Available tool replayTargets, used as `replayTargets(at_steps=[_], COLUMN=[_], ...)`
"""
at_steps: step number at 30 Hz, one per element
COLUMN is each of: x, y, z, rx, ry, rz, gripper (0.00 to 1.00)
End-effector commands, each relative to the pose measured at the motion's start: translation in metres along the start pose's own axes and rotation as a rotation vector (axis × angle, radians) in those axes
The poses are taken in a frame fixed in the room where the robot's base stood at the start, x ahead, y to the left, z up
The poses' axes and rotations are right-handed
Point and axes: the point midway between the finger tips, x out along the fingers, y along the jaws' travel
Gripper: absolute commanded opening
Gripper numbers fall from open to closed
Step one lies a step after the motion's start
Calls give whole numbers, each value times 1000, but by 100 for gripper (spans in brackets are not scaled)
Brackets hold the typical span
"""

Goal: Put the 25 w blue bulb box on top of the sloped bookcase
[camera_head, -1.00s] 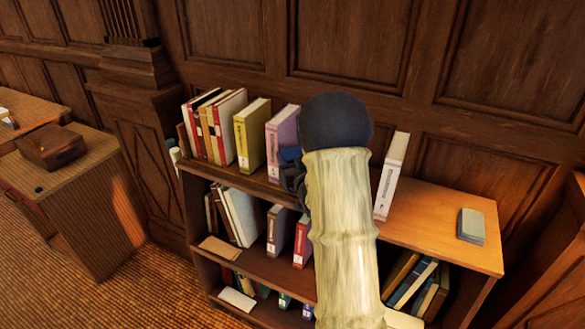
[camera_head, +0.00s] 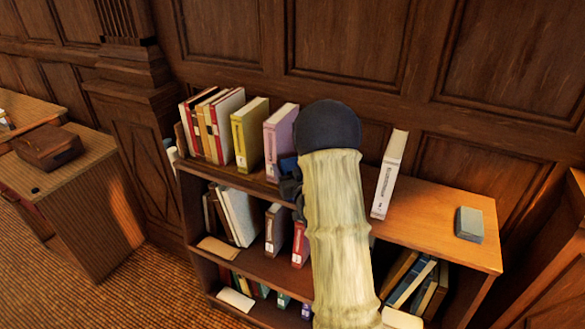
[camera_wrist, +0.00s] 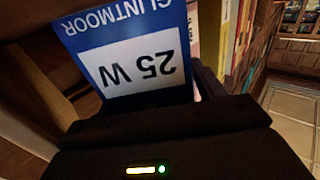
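The 25 W blue bulb box (camera_wrist: 135,50) fills the upper middle of the wrist view, its white label upside down, right in front of my gripper (camera_wrist: 200,88). My gripper appears shut on it; the fingertips are mostly hidden. In the head view a small blue patch of the box (camera_head: 288,166) shows beside my arm. My gripper (camera_head: 290,187) is mostly hidden there by my pale arm, in front of the purple book. The bookcase (camera_head: 445,232) has a bare wooden top at right and books along its top at left; the box is near the top's level, contact unclear.
Several upright books, including a yellow one (camera_head: 250,135) and a purple one (camera_head: 280,138), line the top's left part. A leaning white book (camera_head: 389,175) stands right of my arm. A grey-blue block (camera_head: 469,224) lies at the far right. Bare top lies between them.

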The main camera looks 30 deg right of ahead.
Motion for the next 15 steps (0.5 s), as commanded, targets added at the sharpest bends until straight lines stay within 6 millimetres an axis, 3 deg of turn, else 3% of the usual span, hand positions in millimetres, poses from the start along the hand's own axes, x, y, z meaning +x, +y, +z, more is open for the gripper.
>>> replayTargets(at_steps=[15], x=[-1], y=[4], z=[-1], rx=[0], ry=[-2], rz=[7], gripper=[76])
